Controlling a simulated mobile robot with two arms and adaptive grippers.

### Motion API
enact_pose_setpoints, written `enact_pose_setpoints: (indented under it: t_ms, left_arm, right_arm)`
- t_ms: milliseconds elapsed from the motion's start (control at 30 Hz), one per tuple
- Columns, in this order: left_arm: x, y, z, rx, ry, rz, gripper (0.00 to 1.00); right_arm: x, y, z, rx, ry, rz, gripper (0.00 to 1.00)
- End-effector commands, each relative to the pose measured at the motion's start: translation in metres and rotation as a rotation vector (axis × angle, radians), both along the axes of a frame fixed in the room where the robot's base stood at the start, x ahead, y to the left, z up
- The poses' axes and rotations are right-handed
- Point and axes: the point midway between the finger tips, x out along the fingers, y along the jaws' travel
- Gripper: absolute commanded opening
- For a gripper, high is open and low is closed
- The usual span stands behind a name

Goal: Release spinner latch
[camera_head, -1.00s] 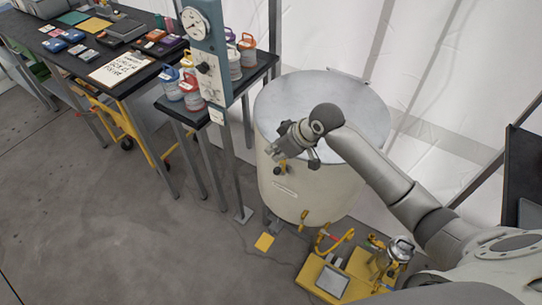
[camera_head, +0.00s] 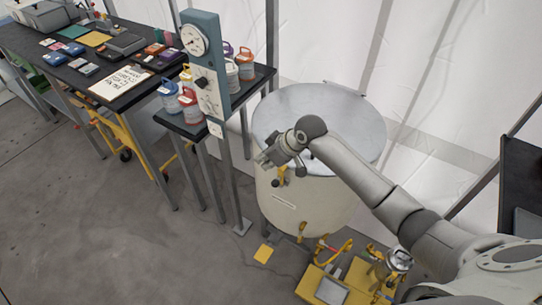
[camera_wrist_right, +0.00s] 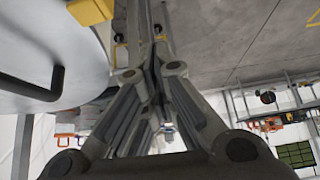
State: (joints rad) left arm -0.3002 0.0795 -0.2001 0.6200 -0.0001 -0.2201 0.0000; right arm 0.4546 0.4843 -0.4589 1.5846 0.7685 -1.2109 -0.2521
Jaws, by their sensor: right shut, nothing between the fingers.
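The spinner is a large cream drum (camera_head: 300,205) with a grey metal lid (camera_head: 345,115), standing right of centre in the head view. A yellow latch (camera_head: 281,177) with a dark part sits on its front wall near the rim. My right gripper (camera_head: 262,161) is shut and empty, above and slightly left of the latch, with no visible contact. In the right wrist view, its fingers (camera_wrist_right: 147,35) are together, and the drum (camera_wrist_right: 45,30) is on the left with a dark bar handle (camera_wrist_right: 38,88). A yellow block (camera_wrist_right: 92,10), likely the latch, is beside the fingers. My left gripper is not visible.
A blue-grey gauge post (camera_head: 205,65) stands left of the drum, before a shelf with several colored-lid jars (camera_head: 190,105). A long dark table (camera_head: 110,55) is farther left. Yellow floor equipment (camera_head: 335,285) lies below the drum. The grey floor at left is clear.

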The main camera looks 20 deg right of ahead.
Motion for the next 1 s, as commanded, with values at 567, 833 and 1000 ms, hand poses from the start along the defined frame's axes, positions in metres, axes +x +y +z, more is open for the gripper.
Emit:
enact_pose_setpoints:
  t_ms: [567,833,1000]
  left_arm:
    - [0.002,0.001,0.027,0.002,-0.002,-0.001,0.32]
    - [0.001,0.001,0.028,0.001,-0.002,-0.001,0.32]
    - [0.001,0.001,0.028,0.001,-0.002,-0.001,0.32]
  right_arm:
    - [-0.005,-0.004,-0.046,-0.002,0.001,-0.001,0.0]
    - [-0.009,-0.007,-0.049,0.0,-0.002,0.0,0.0]
    - [-0.009,-0.008,-0.05,0.0,-0.002,0.0,0.0]
